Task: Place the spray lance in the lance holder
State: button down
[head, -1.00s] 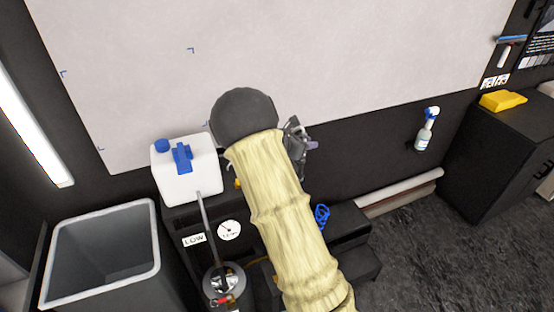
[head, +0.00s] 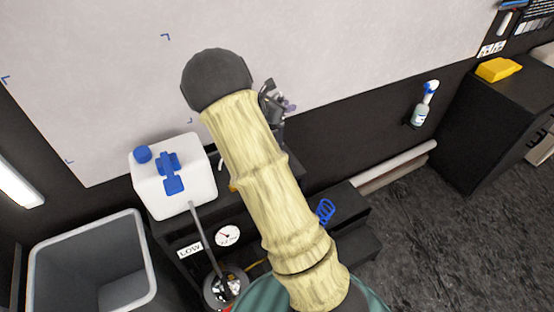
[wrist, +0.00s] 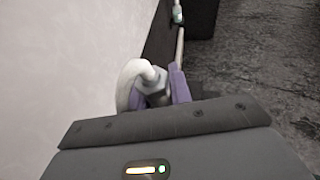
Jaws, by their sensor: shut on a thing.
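My gripper (head: 284,104) is up by the white wall panel, partly hidden behind my own sleeved arm. In the wrist view its purple fingers (wrist: 178,86) are shut on a white curved piece with a grey nut (wrist: 135,84), which looks like part of the spray lance. The rest of the held thing is hidden. A blue looped fitting (head: 326,210) on the low black step may be the lance holder; I cannot tell for sure. My gripper is above and left of it, well apart.
A white jug (head: 196,178) with a blue cap stands on the black unit, beside a gauge (head: 228,236) and a LOW label. A grey bin (head: 150,262) is at left. A spray bottle (head: 421,115) hangs at right near a black cabinet (head: 482,130). Dark floor is clear at right.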

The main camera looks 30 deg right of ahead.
jog(key=shift+s+r, duration=0.1)
jog(key=shift+s, duration=0.1)
jog(key=shift+f+p, duration=0.95)
jog(key=shift+f, duration=2)
jog(key=shift+a, duration=0.1)
notch_tip(320, 180, down, 4)
jog(key=shift+f+p, duration=0.1)
jog(key=shift+p, duration=0.75)
